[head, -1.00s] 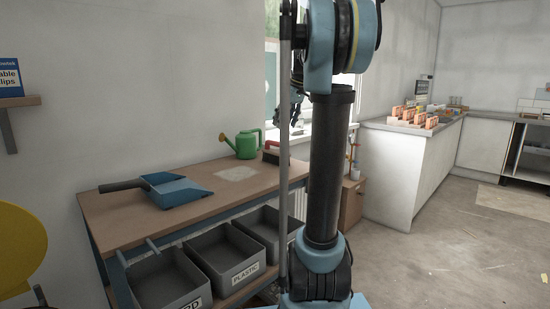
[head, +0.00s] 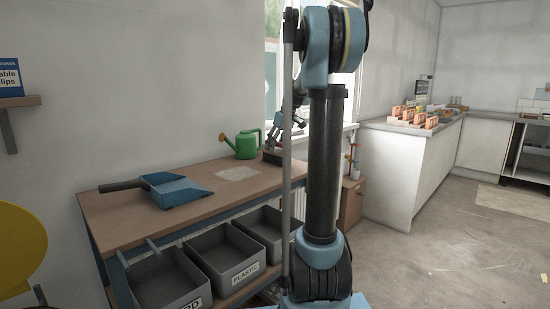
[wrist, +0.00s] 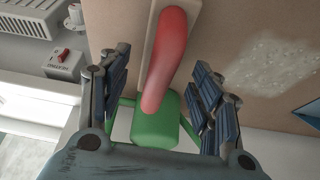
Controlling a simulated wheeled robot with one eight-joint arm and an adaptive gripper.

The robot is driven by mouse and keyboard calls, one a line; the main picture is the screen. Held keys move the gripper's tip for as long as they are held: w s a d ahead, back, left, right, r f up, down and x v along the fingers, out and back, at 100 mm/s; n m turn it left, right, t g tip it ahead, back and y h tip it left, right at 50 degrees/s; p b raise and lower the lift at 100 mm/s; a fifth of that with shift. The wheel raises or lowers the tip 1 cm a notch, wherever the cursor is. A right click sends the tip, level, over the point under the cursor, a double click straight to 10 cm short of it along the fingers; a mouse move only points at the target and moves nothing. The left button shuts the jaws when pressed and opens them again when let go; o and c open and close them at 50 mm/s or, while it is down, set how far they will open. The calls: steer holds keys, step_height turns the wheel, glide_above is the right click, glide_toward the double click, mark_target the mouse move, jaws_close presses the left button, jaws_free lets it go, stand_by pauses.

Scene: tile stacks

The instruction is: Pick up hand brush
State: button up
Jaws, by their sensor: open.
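The hand brush has a curved red handle (wrist: 170,55) on a pale block in the wrist view. In the head view only a small part of the brush (head: 271,158) shows at the far right end of the workbench, below my gripper (head: 284,140). In the wrist view my gripper (wrist: 162,58) is open, with one blue finger left of the red handle and one right of it. The fingers look apart from the handle. How low they are against it is hard to tell.
A green watering can (head: 246,145) stands close to the brush by the wall. A blue dustpan (head: 176,191) lies on the left of the workbench (head: 205,205). Grey bins (head: 238,277) sit below. A white socket with a red switch (wrist: 63,62) is near the left finger.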

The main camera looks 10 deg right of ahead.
steer(key=x, duration=0.4)
steer(key=shift+w+a+r, duration=0.1)
steer(key=shift+w+r, duration=0.1)
steer(key=shift+w, duration=0.1)
steer(key=shift+w+a+f, duration=0.15)
steer(key=shift+w+f, duration=0.05)
steer(key=shift+f, duration=0.45)
jaws_close()
